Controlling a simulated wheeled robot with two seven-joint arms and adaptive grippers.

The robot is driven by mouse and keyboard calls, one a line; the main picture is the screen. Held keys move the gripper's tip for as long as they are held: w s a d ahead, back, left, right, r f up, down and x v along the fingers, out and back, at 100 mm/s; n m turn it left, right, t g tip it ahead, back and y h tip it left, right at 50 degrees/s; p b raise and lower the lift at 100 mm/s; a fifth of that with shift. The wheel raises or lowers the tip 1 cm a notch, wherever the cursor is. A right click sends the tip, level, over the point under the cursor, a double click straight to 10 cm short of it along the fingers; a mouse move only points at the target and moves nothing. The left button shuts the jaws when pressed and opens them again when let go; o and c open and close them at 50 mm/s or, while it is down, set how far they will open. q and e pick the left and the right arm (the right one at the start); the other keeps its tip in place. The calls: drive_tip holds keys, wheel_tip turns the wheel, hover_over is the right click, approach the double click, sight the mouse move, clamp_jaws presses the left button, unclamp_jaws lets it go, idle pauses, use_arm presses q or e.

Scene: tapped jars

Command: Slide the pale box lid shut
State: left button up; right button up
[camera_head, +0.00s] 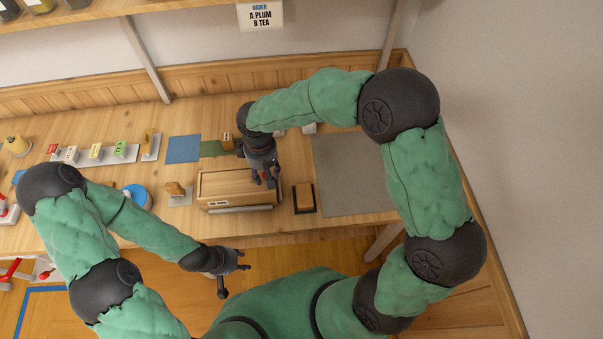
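The pale wooden box (222,186) stands near the front edge of the table. Its top looks largely covered by a flat pale lid, but my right gripper hides part of its right end. I cannot tell whether a gap is open there. My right gripper (264,183) points down over the right part of the box; its fingertips are at or just above the lid, and their spacing is too small to judge. My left gripper (236,280) is in front of the table, below the box in the picture, with its fingers spread and empty.
A brown block on a dark tray (304,198) stands just right of the box. A small stand with a wooden piece (177,191) is to its left. A blue mat (183,149) and a green mat (215,148) lie behind. A grey mat (350,180) at right is clear.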

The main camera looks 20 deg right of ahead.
drive_tip(key=shift+r, duration=0.2)
idle(0.4)
drive_tip(key=shift+r+p, duration=2.7)
drive_tip(key=shift+r, duration=0.7)
wheel_tip(320, 180, up, 12)
drive_tip(key=shift+f, duration=0.1)
